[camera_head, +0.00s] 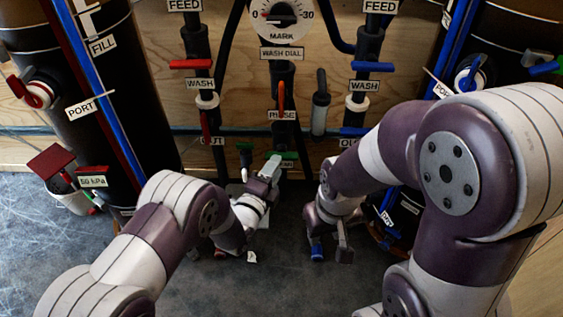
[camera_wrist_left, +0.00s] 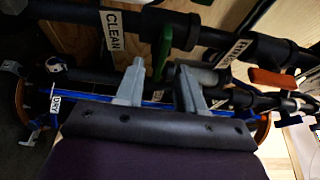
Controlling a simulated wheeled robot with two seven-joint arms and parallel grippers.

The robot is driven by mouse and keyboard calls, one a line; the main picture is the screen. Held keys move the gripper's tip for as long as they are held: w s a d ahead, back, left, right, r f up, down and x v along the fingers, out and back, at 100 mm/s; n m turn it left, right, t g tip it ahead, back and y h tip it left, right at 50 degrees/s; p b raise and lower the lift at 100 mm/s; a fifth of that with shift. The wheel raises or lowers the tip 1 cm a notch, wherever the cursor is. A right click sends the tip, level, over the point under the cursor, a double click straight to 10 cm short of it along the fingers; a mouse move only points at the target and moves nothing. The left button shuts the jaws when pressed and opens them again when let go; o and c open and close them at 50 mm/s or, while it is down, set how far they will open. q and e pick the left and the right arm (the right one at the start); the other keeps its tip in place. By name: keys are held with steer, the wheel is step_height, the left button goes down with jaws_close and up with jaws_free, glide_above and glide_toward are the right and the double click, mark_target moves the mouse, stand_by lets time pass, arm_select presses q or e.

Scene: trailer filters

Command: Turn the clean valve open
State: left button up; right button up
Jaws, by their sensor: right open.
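The clean valve's green handle (camera_wrist_left: 163,52) shows in the left wrist view, on a black pipe beside the CLEAN label (camera_wrist_left: 112,28). My left gripper (camera_wrist_left: 161,76) is open, with its two grey fingers apart and the green handle in line with the gap between them. I cannot tell whether either finger touches it. In the head view a green handle (camera_head: 283,155) lies level on the middle pipe, and my left gripper (camera_head: 262,174) is close to it, partly covering the area. My right gripper (camera_head: 330,250) is open and empty, low and to the right.
A red rinse handle (camera_head: 281,95) and the wash dial (camera_head: 283,17) are above. Red (camera_head: 192,64) and blue (camera_head: 372,66) wash handles flank them. An orange-red handle (camera_wrist_left: 272,78) is to the right in the wrist view.

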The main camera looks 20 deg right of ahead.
arm_select(q)
steer(key=b+x, duration=0.1)
steer(key=x, duration=0.4)
steer(key=shift+b, duration=0.3)
jaws_close()
